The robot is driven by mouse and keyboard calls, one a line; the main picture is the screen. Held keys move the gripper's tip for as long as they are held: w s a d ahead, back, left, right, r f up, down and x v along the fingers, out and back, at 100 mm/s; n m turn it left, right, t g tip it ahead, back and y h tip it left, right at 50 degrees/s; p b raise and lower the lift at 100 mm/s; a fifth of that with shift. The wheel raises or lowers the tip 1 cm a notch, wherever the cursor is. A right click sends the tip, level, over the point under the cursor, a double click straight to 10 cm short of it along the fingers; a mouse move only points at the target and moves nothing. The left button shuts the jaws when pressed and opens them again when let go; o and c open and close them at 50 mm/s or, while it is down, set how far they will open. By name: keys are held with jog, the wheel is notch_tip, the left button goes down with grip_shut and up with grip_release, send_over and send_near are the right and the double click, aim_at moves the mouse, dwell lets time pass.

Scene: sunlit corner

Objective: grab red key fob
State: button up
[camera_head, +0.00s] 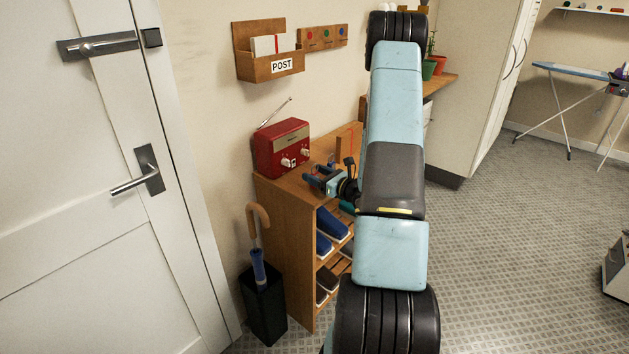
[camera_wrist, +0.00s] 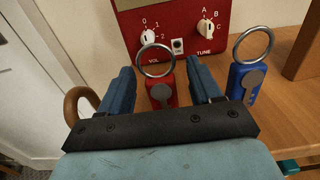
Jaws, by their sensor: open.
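The red key fob (camera_wrist: 163,92) with a metal ring lies on the wooden shelf top in front of the red radio in the wrist view. My gripper (camera_wrist: 160,80) is open, with one blue finger on each side of the red fob. Small gaps show between the fob and the fingers. The fob's lower end is hidden behind the gripper's dark bar. A blue key fob (camera_wrist: 246,82) with its own ring is just right of the right finger. In the head view my gripper (camera_head: 314,182) is over the shelf top; I cannot make out the red fob there.
The red radio (camera_head: 282,147) stands close behind the fobs. A wooden upright piece (camera_head: 348,141) is to the right on the shelf unit (camera_head: 285,207). Shoes (camera_head: 331,224) are below, and an umbrella stand (camera_head: 264,305) is at the left by the door.

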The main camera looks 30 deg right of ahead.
jog(key=shift+w+a, duration=0.15)
jog(key=shift+w, duration=0.25)
jog(key=shift+c, duration=0.4)
jog(key=c, duration=0.8)
jog(key=shift+r, duration=0.1)
jog(key=shift+c, duration=0.2)
